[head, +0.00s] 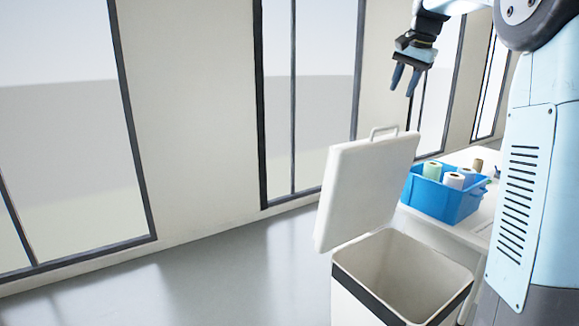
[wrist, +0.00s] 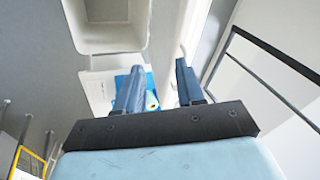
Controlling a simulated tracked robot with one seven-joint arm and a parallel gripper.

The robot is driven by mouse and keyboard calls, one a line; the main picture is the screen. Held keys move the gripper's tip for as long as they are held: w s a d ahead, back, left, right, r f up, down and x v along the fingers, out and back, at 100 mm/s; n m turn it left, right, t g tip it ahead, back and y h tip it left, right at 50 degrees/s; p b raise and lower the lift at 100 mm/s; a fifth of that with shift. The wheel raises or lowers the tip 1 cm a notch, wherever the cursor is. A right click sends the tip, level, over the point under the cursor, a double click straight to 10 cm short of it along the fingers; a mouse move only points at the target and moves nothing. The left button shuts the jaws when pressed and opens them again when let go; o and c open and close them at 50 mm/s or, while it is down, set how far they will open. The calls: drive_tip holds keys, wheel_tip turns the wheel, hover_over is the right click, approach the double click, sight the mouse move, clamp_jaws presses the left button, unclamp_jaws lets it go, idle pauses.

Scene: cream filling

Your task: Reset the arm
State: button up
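My gripper (head: 404,82) hangs high in the head view, above and a little left of the blue crate, with its fingers pointing down. Its two dark fingers stand apart with clear space between them. In the wrist view my gripper (wrist: 158,85) also shows its two blue-grey fingers apart, with nothing held between them. The crate and a roll show far below, beyond the fingers. My arm runs from the upper right of the head view to the gripper.
An open white bin (head: 395,275) with raised lid (head: 365,190) stands in front of a white table (head: 483,155). The blue crate (head: 455,205) on the table holds several rolls. The bin also shows in the wrist view (wrist: 110,38). Tall windows line the wall; floor at left is clear.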

drive_tip(key=s+a+f+n, duration=0.2)
drive_tip(key=s+a+f, duration=0.1)
drive_tip(key=s, duration=0.7)
drive_tip(key=s+a+f+n, duration=0.2)
drive_tip(key=s+f, duration=0.1)
drive_tip(key=s, duration=0.6)
drive_tip(key=s+a+f+n+t+h, duration=0.1)
drive_tip(key=s+f+n, duration=0.3)
drive_tip(key=s+f, duration=1)
drive_tip(key=s+a, duration=0.1)
drive_tip(key=s, duration=0.2)
drive_tip(key=shift+s+a+t, duration=0.2)
drive_tip(key=shift+s+t, duration=0.1)
drive_tip(key=shift+s, duration=0.1)
drive_tip(key=shift+s, duration=0.1)
